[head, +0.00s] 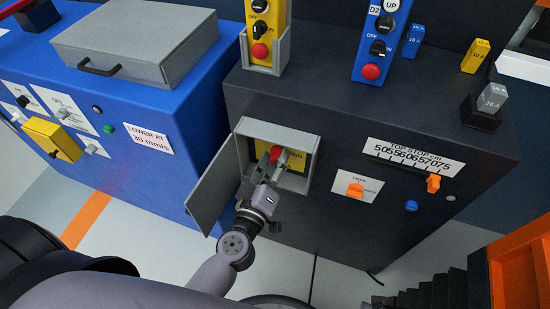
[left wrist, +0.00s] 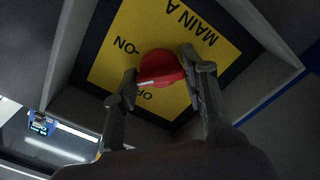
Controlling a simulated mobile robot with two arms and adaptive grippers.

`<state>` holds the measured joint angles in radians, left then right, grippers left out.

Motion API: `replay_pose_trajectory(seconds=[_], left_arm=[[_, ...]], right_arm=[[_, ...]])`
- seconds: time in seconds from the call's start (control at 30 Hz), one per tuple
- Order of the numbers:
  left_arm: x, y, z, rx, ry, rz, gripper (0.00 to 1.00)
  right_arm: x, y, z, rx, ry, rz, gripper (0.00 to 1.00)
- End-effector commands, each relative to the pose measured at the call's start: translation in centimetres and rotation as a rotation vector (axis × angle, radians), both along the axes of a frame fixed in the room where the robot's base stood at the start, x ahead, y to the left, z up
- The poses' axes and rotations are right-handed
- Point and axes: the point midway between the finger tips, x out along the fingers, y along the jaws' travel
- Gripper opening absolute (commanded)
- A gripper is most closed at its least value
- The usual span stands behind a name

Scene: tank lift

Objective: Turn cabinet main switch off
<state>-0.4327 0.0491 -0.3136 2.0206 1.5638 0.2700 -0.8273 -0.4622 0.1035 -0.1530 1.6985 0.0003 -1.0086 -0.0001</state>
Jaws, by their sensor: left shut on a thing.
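The main switch is a red round knob (left wrist: 160,69) with a white line on a yellow plate (left wrist: 206,40) reading "MAIN A", "ON" and a partly covered "OF". It sits inside a grey box (head: 246,127) on the front of the dark cabinet (head: 335,227). The box's door (head: 212,187) stands open to the left. My left gripper (head: 277,157) reaches into the box. Its fingers are shut on the red knob, one on each side. In the left wrist view, the white line ends near the left finger. My right gripper is out of view.
The same cabinet front has an orange switch (head: 355,190), a blue knob (head: 411,206) and an orange slider (head: 433,183). Yellow (head: 262,30) and blue (head: 375,45) control pendants stand on top. A blue cabinet (head: 120,150) is at left. An orange crate (head: 520,265) is at lower right.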

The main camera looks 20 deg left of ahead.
Motion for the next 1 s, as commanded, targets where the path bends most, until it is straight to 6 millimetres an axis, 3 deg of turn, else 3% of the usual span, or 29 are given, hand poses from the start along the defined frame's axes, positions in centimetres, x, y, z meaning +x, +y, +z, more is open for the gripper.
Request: replay_pose_trajectory(seconds=[0.43, 1.0], left_arm=[[0.0, 0.0, 0.1, -0.415, 0.014, 0.0, 0.12], [0.0, 0.0, 0.0, -0.732, 0.026, 0.001, 0.12]], right_arm=[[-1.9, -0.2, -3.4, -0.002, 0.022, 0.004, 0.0], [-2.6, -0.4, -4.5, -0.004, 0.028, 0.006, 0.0]])
